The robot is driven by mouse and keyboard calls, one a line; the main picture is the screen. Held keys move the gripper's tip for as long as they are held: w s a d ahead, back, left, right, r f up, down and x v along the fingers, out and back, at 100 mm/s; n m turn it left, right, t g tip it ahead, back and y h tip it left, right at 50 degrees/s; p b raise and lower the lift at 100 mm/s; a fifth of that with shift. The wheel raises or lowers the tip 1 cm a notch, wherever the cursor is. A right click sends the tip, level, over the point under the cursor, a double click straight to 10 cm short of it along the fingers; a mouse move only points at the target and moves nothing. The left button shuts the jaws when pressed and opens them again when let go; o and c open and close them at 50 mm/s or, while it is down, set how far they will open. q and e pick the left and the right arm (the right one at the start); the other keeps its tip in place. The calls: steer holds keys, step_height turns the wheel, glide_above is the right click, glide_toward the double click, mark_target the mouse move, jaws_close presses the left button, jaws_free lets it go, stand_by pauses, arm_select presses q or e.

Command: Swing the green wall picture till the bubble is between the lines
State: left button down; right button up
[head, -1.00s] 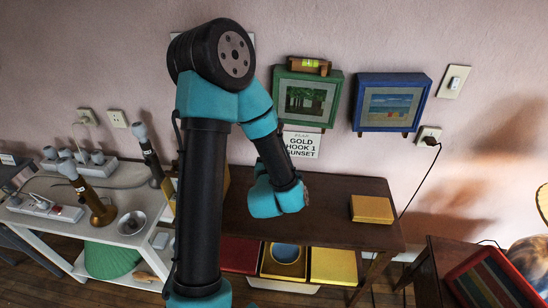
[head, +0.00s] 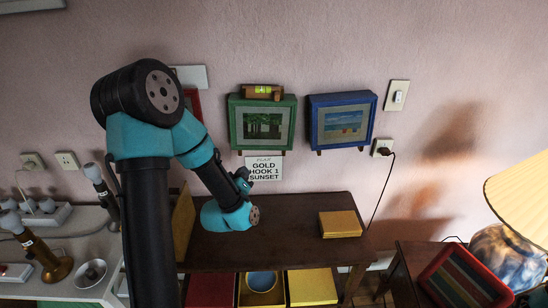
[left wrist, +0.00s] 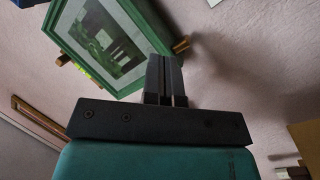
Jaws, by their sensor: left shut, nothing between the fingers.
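The green wall picture (head: 236,122) hangs on the wall in the head view, with green trees in its print. It also shows in the left wrist view (left wrist: 133,82), at upper left. A wooden level (head: 249,92) with a yellow-green vial (head: 263,90) sits on its top edge. The bubble is too small to read against the lines. My left gripper (head: 243,177) is below the picture's lower left part. Its fingers (left wrist: 166,75) are shut and empty in the left wrist view, in front of the frame's lower edge; contact cannot be told. My right gripper is not in view.
A blue-framed picture (head: 368,122) hangs just right of the green one. A sign (head: 264,169) is on the wall below. A dark table (head: 290,238) with a yellow box (head: 341,224) stands underneath. A lamp (head: 518,200) is at right; bare wall lies above the pictures.

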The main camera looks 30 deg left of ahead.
arm_select(q)
steer(key=n+h, duration=0.1)
steer(key=h, duration=0.1)
steer(key=w+a+n+h, duration=0.1)
steer(key=n+h, duration=0.1)
steer(key=h, duration=0.1)
steer(key=w+n+h, duration=0.1)
steer(key=n+h, duration=0.1)
steer(key=h, duration=0.1)
steer(key=shift+w+a+r, duration=0.15)
steer(key=shift+w+a, duration=0.05)
steer(key=shift+a, duration=0.05)
steer(key=w+d, duration=0.5)
steer(key=w, duration=0.7)
steer(key=shift+f, duration=0.25)
steer(key=shift+d, duration=0.1)
